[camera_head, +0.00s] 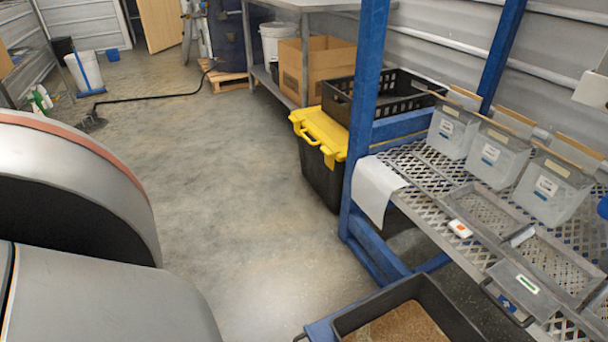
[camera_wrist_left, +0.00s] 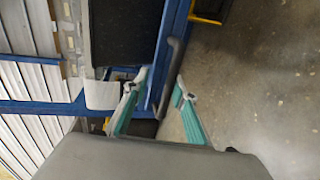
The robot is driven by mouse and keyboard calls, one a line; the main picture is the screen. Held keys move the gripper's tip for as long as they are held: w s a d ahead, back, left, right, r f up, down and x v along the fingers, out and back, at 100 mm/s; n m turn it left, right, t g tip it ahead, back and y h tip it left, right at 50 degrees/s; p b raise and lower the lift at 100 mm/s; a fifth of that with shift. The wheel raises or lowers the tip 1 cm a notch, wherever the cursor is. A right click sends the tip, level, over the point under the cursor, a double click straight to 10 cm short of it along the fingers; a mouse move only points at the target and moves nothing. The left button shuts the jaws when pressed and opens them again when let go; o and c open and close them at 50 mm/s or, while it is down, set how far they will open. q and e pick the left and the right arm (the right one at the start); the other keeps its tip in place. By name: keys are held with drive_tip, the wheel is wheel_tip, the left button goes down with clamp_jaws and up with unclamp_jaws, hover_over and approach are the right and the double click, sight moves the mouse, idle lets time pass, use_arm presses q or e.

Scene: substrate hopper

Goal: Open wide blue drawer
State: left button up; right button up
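The blue drawer front (camera_head: 322,328) shows at the bottom of the head view, on a black tray (camera_head: 438,290) holding brown material. In the left wrist view, the blue front (camera_wrist_left: 179,22) runs as a narrow strip, with a dark bar handle (camera_wrist_left: 172,70) standing off it. My left gripper (camera_wrist_left: 163,77) is open, with its two teal fingers apart. The handle lies between the fingertips in the picture; I cannot tell whether either finger touches it. My left gripper is outside the head view, and my right gripper is in neither view.
A blue frame post (camera_head: 362,110) stands beside the mesh shelf (camera_head: 410,165), which carries several clear bins (camera_head: 497,158). A black box with a yellow lid (camera_head: 321,130) stands on the floor behind the post. The concrete floor (camera_head: 225,190) left of the frame is clear.

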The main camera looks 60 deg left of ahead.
use_arm(q)
drive_tip(key=o, duration=1.7)
drive_tip(key=r, duration=0.7)
drive_tip(key=shift+w+a+r, duration=0.1)
drive_tip(key=shift+w+r, duration=0.25)
drive_tip(key=shift+c, duration=0.2)
drive_tip(key=shift+w+a+r, duration=0.1)
drive_tip(key=shift+w+r, duration=0.05)
drive_tip(key=shift+r, duration=0.65)
drive_tip(key=shift+c, duration=0.2)
drive_tip(key=shift+s+r, duration=0.2)
drive_tip(key=shift+r, duration=0.15)
drive_tip(key=c, duration=0.9)
drive_tip(key=shift+s+f, duration=0.1)
drive_tip(key=shift+f, duration=0.15)
drive_tip(key=c, duration=0.7)
drive_tip(key=shift+f, duration=0.2)
drive_tip(key=shift+s, duration=0.15)
drive_tip(key=shift+f, duration=0.15)
